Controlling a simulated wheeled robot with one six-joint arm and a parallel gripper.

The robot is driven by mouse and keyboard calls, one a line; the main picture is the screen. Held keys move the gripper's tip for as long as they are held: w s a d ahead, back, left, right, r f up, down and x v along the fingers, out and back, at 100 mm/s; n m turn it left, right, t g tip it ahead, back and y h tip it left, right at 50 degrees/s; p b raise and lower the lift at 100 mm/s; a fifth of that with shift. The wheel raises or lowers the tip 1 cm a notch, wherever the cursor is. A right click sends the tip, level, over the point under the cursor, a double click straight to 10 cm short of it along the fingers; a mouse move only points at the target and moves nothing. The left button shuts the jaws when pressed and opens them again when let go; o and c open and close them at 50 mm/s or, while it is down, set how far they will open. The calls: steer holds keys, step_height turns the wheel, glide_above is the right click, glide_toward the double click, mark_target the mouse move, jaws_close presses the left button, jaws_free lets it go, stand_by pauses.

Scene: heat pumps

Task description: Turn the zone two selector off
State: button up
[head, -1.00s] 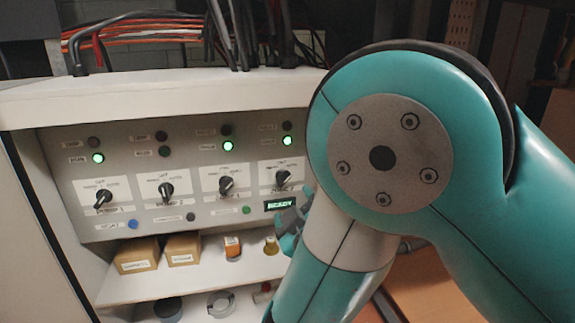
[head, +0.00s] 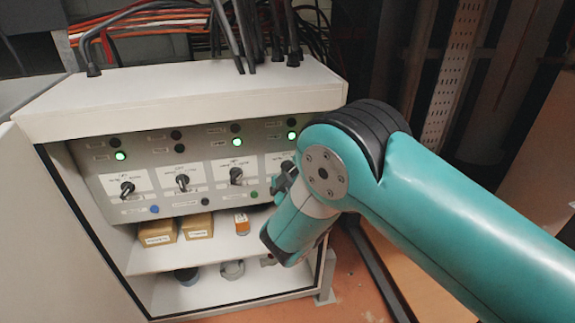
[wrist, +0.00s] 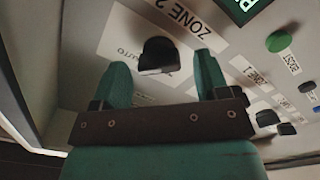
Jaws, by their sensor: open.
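In the wrist view a black selector knob (wrist: 158,55) stands out from the grey panel beside the printed label "ZONE 2" (wrist: 190,20). My gripper (wrist: 163,76) is open, with one teal finger low on each side of the knob. The knob lies just ahead of the gap; I see no contact. In the head view the right-end selector (head: 288,167) is partly covered by my gripper (head: 284,182), which is at the panel's right end and mostly hidden by my arm. The knob's exact pointing direction is hard to tell.
Three other selectors, left (head: 127,188), second (head: 183,182) and third (head: 236,176), line the panel. Green lamps are lit above all but the second. Boxes stand on a shelf (head: 150,258) below.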

steer(key=shift+w+a, duration=0.2)
steer(key=shift+w, duration=0.35)
steer(key=c, duration=0.9)
steer(key=n+p, duration=0.1)
steer(key=n, duration=0.3)
steer(key=shift+n, duration=0.3)
steer(key=shift+a+f+n+p, duration=0.15)
steer(key=shift+n+p, duration=0.55)
steer(key=shift+n, duration=1.4)
